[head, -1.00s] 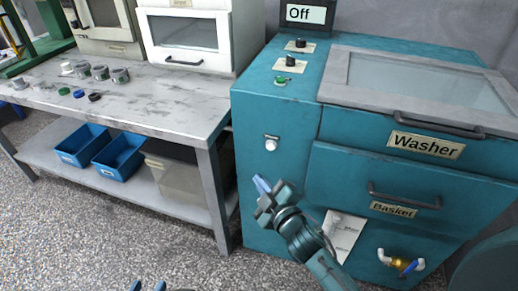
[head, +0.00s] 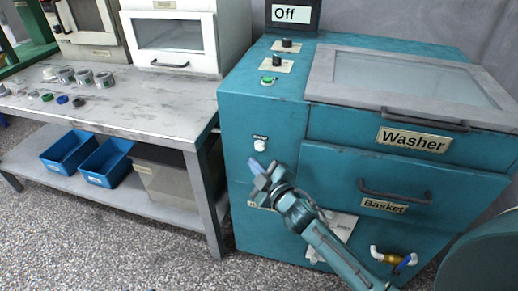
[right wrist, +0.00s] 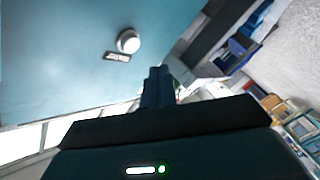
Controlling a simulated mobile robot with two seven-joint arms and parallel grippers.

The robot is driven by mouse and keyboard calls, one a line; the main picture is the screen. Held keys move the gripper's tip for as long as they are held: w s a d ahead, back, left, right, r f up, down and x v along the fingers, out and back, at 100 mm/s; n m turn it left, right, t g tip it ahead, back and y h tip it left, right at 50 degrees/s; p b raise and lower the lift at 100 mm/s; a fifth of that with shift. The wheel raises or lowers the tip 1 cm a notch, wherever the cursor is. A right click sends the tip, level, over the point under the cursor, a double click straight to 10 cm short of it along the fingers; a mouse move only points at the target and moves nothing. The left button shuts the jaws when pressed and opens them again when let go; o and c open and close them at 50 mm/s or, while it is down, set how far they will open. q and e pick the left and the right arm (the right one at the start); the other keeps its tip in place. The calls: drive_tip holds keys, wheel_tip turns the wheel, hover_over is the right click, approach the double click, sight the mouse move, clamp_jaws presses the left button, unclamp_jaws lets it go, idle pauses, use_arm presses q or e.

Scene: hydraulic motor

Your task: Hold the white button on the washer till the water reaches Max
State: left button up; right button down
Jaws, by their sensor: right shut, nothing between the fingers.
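The teal washer (head: 265,105) stands at the right with a grey-framed lid and a label "Washer". Its white button (head: 260,145) is on the front panel's left part, with a small label above it. The button also shows in the right wrist view (right wrist: 128,41). A display (head: 292,14) on top reads "Off". My right gripper (head: 256,166) is shut and empty, just below the button in the head view. In the right wrist view its fingertips (right wrist: 157,72) are apart from the button. The water level is not visible. My left gripper is not in view.
A grey metal table (head: 130,105) stands left of the washer, with several rings and coloured caps on it. Blue bins (head: 106,162) sit on its lower shelf. The basket handle (head: 395,192) and a brass valve (head: 394,259) stick out from the washer front.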

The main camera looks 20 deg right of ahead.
sight(259, 147)
drive_tip(key=shift+w+d, duration=0.4)
drive_tip(key=shift+w, duration=0.2)
drive_tip(key=shift+w+d, duration=0.4)
drive_tip(key=shift+w, duration=0.2)
idle(1.2)
drive_tip(key=shift+w+d, duration=0.25)
drive_tip(key=shift+w, duration=0.1)
drive_tip(key=shift+w+d, duration=0.25)
drive_tip(key=shift+w, duration=0.05)
idle(5.0)
